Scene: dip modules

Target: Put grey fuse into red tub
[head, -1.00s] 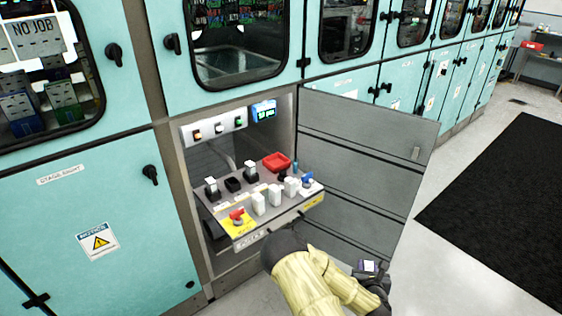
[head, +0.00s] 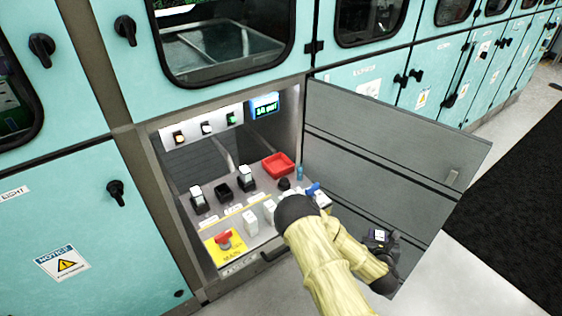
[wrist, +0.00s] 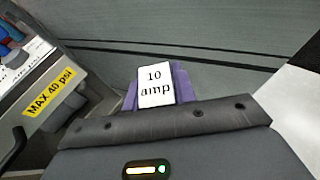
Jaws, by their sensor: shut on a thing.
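The red tub (head: 278,165) sits at the back right of the shelf inside the open cabinet and looks empty. My gripper (head: 380,240) is outside the shelf, in front of the open door, to the right of and lower in the picture than the tub. It is shut on a small block with a white "10 amp" label (wrist: 156,86), which I take for the fuse. Purple shows on both sides of the label; whether it is fuse or fingertips I cannot tell. The label hides most of the body, so its grey colour is not clear.
The shelf (head: 235,207) holds white blocks, black holders, a blue handle (head: 313,189) and a red knob (head: 224,238) on a yellow plate. The grey door (head: 400,160) stands open at right. My forearm covers the shelf's front right corner.

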